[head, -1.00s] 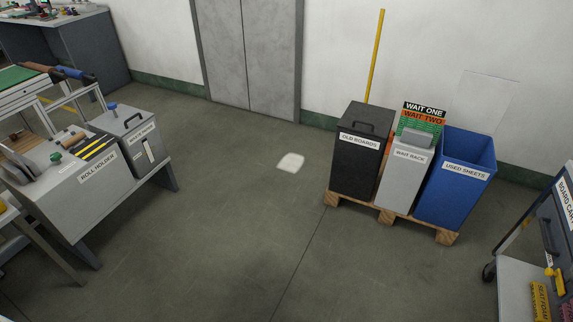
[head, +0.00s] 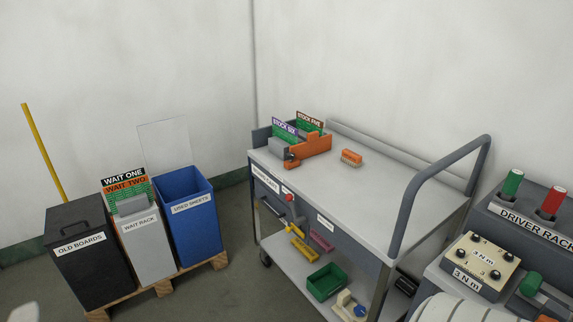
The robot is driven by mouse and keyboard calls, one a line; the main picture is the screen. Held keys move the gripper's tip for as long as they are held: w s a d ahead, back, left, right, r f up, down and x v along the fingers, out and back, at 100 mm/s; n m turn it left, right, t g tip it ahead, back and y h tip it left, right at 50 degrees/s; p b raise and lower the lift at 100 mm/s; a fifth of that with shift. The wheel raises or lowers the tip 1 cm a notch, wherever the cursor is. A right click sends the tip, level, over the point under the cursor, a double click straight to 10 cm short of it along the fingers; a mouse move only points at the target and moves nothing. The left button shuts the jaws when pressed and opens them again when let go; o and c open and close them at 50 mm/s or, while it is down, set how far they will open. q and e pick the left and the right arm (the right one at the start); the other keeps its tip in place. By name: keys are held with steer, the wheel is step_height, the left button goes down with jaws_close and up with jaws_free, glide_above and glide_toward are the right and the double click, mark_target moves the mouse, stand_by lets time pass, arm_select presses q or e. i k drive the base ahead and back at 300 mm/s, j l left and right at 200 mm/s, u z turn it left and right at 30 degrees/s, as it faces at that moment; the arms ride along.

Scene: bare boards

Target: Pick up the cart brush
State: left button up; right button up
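The grey cart (head: 390,190) stands right of centre, against the wall corner. I cannot tell for certain which thing is the cart brush. On its lower shelf (head: 290,275) lie a green bin (head: 326,281), a small yellow piece (head: 303,249), a pink-red piece (head: 321,241) and a cream piece with a blue part (head: 346,305), cut off near the bottom edge. On its top are an orange holder with cards (head: 305,146) and a small orange-and-white block (head: 351,157).
Black (head: 90,260), grey (head: 148,246) and blue (head: 190,215) bins stand on a pallet at left. A driver rack (head: 530,230) and a 3 N m box (head: 480,265) fill the right. Floor shows between bins and cart.

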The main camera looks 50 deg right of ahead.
mark_target(353, 159)
steer(key=z, duration=1.9)
steer(key=i+j, duration=0.15)
steer(key=j, duration=0.2)
steer(key=i+j+z, duration=0.1)
steer(key=j, duration=0.25)
steer(key=i+j, duration=0.2)
steer(key=j, duration=0.15)
steer(key=i+j+z, duration=0.15)
steer(key=j, duration=0.2)
